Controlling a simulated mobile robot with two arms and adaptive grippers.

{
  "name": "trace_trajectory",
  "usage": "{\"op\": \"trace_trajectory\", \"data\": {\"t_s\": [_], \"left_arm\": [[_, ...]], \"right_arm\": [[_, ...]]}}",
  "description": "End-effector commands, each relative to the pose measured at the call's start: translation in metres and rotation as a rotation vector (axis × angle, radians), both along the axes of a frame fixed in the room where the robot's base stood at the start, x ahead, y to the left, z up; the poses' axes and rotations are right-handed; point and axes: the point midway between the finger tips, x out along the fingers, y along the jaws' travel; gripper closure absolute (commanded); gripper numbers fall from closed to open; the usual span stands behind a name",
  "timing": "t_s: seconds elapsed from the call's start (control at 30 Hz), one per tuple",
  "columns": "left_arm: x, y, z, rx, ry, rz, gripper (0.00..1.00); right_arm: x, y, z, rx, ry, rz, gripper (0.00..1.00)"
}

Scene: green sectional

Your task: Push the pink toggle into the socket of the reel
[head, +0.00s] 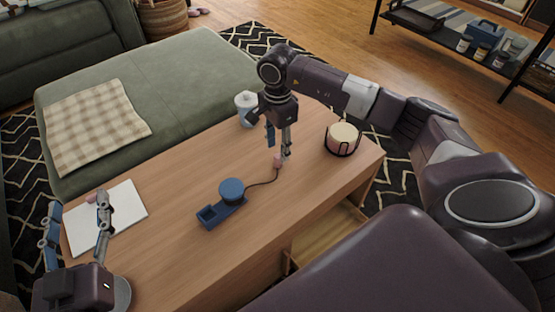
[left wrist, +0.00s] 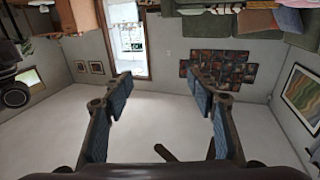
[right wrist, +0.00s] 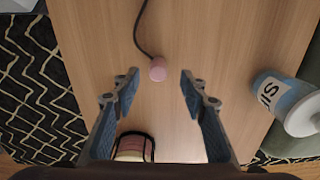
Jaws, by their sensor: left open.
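The blue reel (head: 232,190) stands on the wooden table, joined to a blue base with an open rectangular socket (head: 208,214) at its near left end. A dark cord runs from the reel to the pink toggle (head: 278,162), which lies on the table to the right. In the right wrist view the toggle (right wrist: 158,69) shows just beyond the fingertips, roughly centred between them. My right gripper (head: 279,150) is open and empty, pointing down above the toggle; it also shows in the right wrist view (right wrist: 158,88). My left gripper (head: 78,205) is open and empty near the table's left end.
A white pad (head: 120,222) lies on the table behind my left gripper. A white and blue container (head: 246,108) and a pink candle in a dark wire holder (head: 342,139) stand near the far edge, either side of my right gripper. The table's middle is clear around the reel.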

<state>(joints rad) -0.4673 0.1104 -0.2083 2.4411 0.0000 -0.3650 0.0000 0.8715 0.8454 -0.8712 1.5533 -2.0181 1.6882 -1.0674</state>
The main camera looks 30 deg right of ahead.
Motion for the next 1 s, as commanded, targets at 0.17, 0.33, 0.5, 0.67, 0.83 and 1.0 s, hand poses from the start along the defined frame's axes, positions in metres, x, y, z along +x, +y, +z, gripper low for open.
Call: {"op": "trace_trajectory", "data": {"t_s": [0.17, 0.33, 0.5, 0.67, 0.83, 1.0], "left_arm": [[0.0, -0.003, 0.021, -0.027, -0.1, -0.006, 0.47], [-0.006, -0.006, 0.053, -0.065, -0.244, -0.015, 0.47], [-0.015, -0.007, 0.079, -0.099, -0.367, -0.023, 0.47], [-0.02, -0.007, 0.092, -0.114, -0.423, -0.025, 0.47], [-0.021, -0.007, 0.094, -0.117, -0.431, -0.026, 0.47], [-0.021, -0.007, 0.094, -0.116, -0.43, -0.026, 0.47]], "right_arm": [[-0.002, 0.0, -0.014, 0.001, 0.002, 0.0, 0.6], [-0.003, 0.0, -0.03, 0.001, 0.001, 0.0, 0.6], [-0.004, 0.0, -0.045, 0.001, 0.001, 0.0, 0.6], [-0.003, 0.0, -0.05, 0.0, 0.0, 0.0, 0.6], [-0.003, 0.0, -0.051, 0.0, 0.0, 0.0, 0.6], [-0.003, 0.0, -0.051, 0.0, 0.0, 0.0, 0.69]]}}
